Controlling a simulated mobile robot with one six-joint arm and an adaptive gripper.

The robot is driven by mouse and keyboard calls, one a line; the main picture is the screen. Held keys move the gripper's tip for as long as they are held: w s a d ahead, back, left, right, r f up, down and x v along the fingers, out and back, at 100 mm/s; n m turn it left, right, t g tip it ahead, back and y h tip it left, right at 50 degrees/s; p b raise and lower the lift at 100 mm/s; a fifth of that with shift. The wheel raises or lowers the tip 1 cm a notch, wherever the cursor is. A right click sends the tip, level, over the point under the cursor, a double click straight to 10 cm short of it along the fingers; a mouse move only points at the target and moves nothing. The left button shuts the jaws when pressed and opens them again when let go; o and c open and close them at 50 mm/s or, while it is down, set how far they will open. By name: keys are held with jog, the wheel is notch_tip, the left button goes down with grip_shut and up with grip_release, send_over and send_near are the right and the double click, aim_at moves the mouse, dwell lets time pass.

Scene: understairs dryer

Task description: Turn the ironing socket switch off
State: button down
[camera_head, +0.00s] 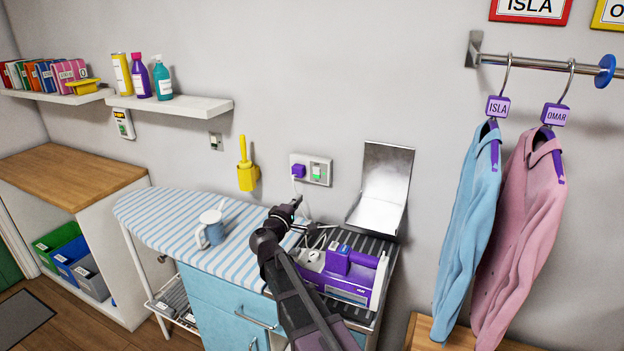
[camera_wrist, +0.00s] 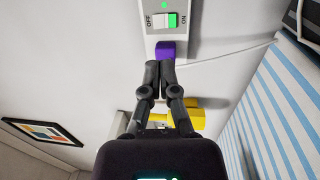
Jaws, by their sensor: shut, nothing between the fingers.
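The ironing socket (camera_head: 328,161) is a grey double plate on the wall above the ironing board. Its switch (camera_head: 317,171) shows green in the head view. In the wrist view the switch (camera_wrist: 166,20) lies between the words OFF and ON, with green at the ON end and a green light lit above. A purple plug (camera_head: 298,171) sits in the plate beside the switch and also shows in the wrist view (camera_wrist: 165,50). My gripper (camera_wrist: 160,68) is shut and empty, its fingertips seen just below the plug. In the head view my gripper (camera_head: 299,201) is below the socket.
A steel plate (camera_head: 385,185) stands tilted right of the socket. A yellow holder (camera_head: 247,175) hangs left of the socket.

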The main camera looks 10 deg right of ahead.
aim_at(316, 170)
jog(key=shift+w+a, duration=0.4)
jog(key=shift+w, duration=0.1)
jog(key=shift+w, duration=0.15)
jog(key=p+x, duration=0.1)
jog(key=x, duration=1.2)
jog(key=shift+w+d+r+p, duration=0.1)
jog(key=shift+w+r+p, duration=0.05)
jog(key=shift+w+p, duration=0.15)
jog(key=shift+d, duration=0.1)
jog(key=shift+w+d+r+p, duration=0.1)
jog(key=shift+d+r+p, duration=0.05)
jog(key=shift+d+p, duration=0.15)
jog(key=shift+a, duration=0.3)
